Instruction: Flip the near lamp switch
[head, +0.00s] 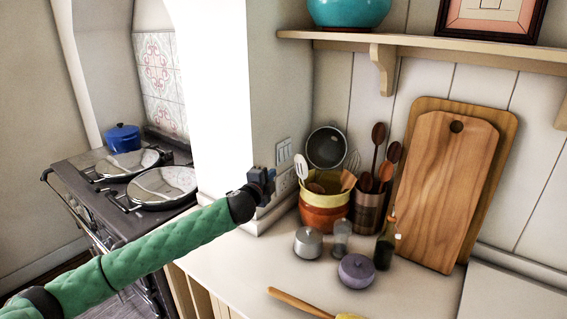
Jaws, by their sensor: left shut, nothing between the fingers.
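A light switch plate (284,151) with narrow vertical rockers is on the side of the wall pillar above the counter. A second plate (286,182), which looks like an outlet, sits just below it. My left gripper (268,176) is shut and empty. In the picture it is just left of and below the switch plate, and it partly covers the lower plate. I cannot tell whether it touches the wall. The positions of the rockers are too small to read. My right gripper is not in view.
A yellow and orange pot (324,212) of utensils stands right of the gripper. Small jars, a bottle (385,250) and cutting boards (444,185) are further right. A shelf (430,50) hangs above. A stove (65,165) stands at left.

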